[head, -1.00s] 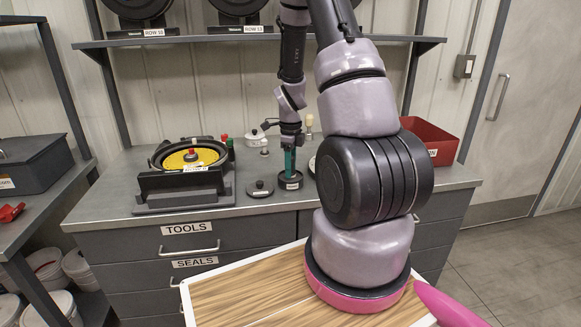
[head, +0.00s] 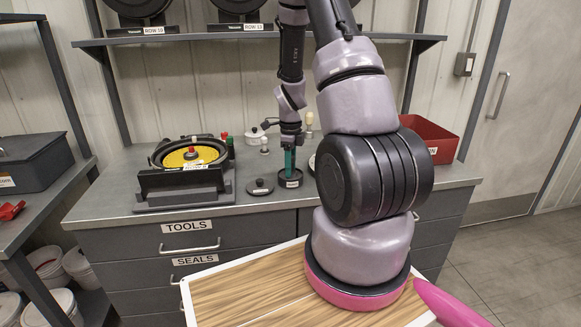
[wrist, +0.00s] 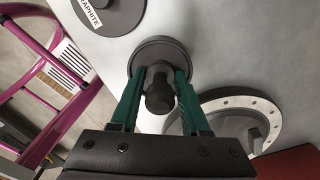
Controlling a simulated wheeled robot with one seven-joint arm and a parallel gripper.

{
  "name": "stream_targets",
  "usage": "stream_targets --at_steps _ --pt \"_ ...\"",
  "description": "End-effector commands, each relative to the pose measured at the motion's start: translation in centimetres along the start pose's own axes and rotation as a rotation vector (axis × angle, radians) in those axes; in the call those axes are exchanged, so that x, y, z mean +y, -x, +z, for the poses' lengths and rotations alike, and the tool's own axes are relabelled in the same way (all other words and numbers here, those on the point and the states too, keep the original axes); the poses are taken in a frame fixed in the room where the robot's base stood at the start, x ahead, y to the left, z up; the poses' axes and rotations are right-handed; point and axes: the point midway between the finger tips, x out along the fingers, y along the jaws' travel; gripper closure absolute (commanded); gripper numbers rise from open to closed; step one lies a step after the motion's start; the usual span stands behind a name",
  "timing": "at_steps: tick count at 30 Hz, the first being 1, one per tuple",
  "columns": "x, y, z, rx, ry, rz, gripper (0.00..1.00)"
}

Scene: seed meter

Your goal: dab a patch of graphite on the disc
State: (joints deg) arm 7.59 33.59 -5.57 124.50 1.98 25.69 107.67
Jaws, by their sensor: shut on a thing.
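The tool's lower end is hidden. A dark lid (head: 260,187) lies left of the pot; its label, partly cut off in the wrist view (wrist: 123,14), reads as graphite. A yellow disc (head: 178,159) sits in a black round housing (head: 156,182) farther left. Graphite on the disc cannot be made out.
A grey disc with a pale, holed rim (wrist: 270,110) lies beside the pot, mostly hidden by my arm in the head view. A red bin (head: 432,140) stands at the back right. Small knobbed items (head: 264,145) stand behind the lid. Bare bench lies in front.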

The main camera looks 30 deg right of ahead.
Motion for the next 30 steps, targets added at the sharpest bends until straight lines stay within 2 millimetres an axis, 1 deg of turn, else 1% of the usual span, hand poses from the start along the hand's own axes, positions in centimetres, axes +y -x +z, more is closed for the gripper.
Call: stream_targets --at_steps 9,12,30 --pt "0.1 -0.2 -0.1 0.002 0.0 0.003 1.0" --pt "0.1 0.1 -0.1 0.002 0.001 0.002 1.0" --pt "0.0 5.0 0.0 0.0 0.0 0.0 1.0"
